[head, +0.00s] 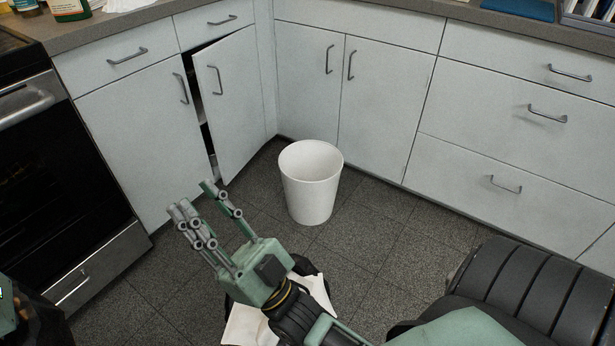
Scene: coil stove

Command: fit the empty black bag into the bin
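The white bin (313,197) stands upright on the dark tiled floor in front of the corner cabinets. Its visible inner wall is white, and no black bag shows over its rim. My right gripper (191,200) is open, with nothing between its fingers, to the left of the bin and apart from it. Under my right wrist is a dark, bag-like thing (318,268) with white paper-like pieces (247,326) around it. My arm hides most of it, so I cannot tell whether it is the black bag. My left gripper's fingers do not show.
A cabinet door (232,100) stands ajar behind my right gripper. An oven (55,190) is at the left, and drawers (510,185) line the right. The counter (130,30) runs along the top. Bare floor (375,235) lies to the right of the bin.

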